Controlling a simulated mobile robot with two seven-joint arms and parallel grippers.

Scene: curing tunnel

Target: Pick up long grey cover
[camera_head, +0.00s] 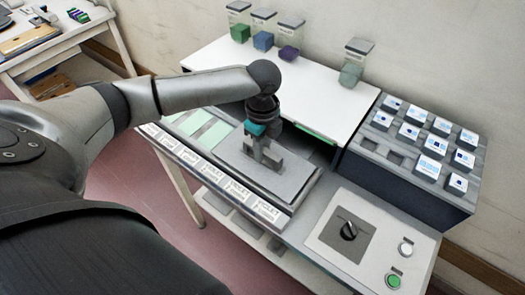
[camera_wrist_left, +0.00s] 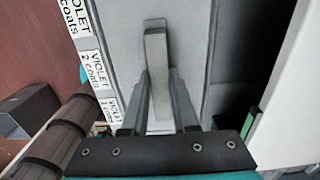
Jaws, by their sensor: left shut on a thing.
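The long grey cover (camera_head: 290,181) is a flat grey plate with a raised handle, over the middle part of the workbench. My left gripper (camera_head: 262,155) comes down on it from above and is shut on its handle. In the left wrist view, the handle (camera_wrist_left: 155,45) stands between the two fingers, and the cover's flat top (camera_wrist_left: 192,50) runs away from them. I cannot tell whether the cover is resting or slightly raised. My right gripper is not in view.
A white shelf (camera_head: 225,60) behind carries several clear containers with coloured contents. A dark rack (camera_head: 395,180) of labelled blocks stands right. A control panel (camera_head: 360,235) has a black knob and buttons. Labels (camera_head: 238,190) line the front edge. Pale green strips (camera_head: 212,135) lie left of the cover.

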